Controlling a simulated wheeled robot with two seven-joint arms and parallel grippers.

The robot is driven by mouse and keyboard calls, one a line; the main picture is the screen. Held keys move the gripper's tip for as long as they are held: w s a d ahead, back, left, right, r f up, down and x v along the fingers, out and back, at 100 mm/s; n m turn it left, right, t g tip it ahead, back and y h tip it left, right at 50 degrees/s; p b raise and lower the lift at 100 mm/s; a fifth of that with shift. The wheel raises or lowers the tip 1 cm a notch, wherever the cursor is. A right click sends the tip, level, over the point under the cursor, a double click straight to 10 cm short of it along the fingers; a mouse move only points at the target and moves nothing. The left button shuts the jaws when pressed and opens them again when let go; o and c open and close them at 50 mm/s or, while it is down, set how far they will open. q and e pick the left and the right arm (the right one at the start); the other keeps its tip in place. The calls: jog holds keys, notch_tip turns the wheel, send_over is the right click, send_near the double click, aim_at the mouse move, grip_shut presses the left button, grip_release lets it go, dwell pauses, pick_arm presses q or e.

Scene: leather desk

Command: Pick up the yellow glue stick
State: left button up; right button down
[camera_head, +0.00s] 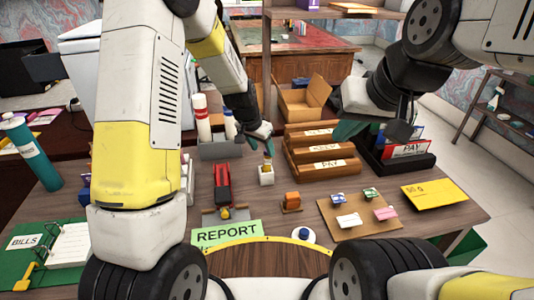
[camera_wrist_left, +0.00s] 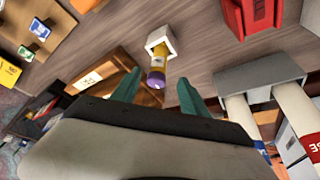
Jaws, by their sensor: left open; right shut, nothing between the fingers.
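The yellow glue stick (camera_wrist_left: 158,64) with a purple end stands in a small white holder (camera_wrist_left: 161,42) in the left wrist view. In the head view the holder (camera_head: 266,175) is mid-desk, with a bit of the glue stick (camera_head: 267,162) showing above it. My left gripper (camera_head: 261,143) is open just above and behind the holder. In the left wrist view its teal fingers (camera_wrist_left: 158,88) are spread, with the purple end near the gap between them. My right gripper (camera_head: 347,130) is shut and empty, raised over the right side of the wooden trays.
A red stapler-like object (camera_head: 222,186) stands left of the holder, and an orange item (camera_head: 291,202) in front right. Labelled wooden trays (camera_head: 325,168) are to the right. A grey bin with white rolls (camera_head: 218,150) is behind left. A board with small cards (camera_head: 360,213) lies front right.

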aim_at(266, 157)
pick_arm(q)
jog(key=x, duration=0.8)
jog(key=shift+s+f, duration=0.1)
jog(key=shift+s, duration=0.2)
grip_shut()
